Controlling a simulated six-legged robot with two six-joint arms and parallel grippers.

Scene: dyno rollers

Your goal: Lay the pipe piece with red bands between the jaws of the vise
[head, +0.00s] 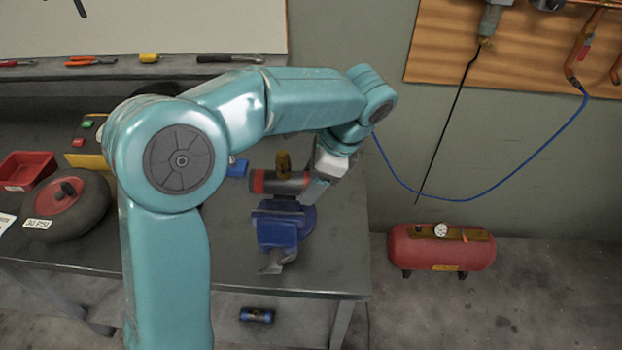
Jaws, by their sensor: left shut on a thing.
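The pipe piece (259,182) is dark with red bands and has a brass-coloured fitting (283,163) standing up on it. It lies crosswise just over or behind the blue vise (277,232), near the right edge of the workbench. I cannot tell whether it touches the jaws. My left gripper (314,187) reaches down from the right side and is shut on the right end of the pipe piece. The fingers hide part of that end. The vise jaws are partly covered by the pipe piece. My right gripper is not in view.
The dark workbench (240,265) holds a wheel (68,206) and a red tray (27,171) at the left. A small blue object (238,168) lies behind the vise. A red air tank (441,248) stands on the floor at right. Bench space left of the vise is clear.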

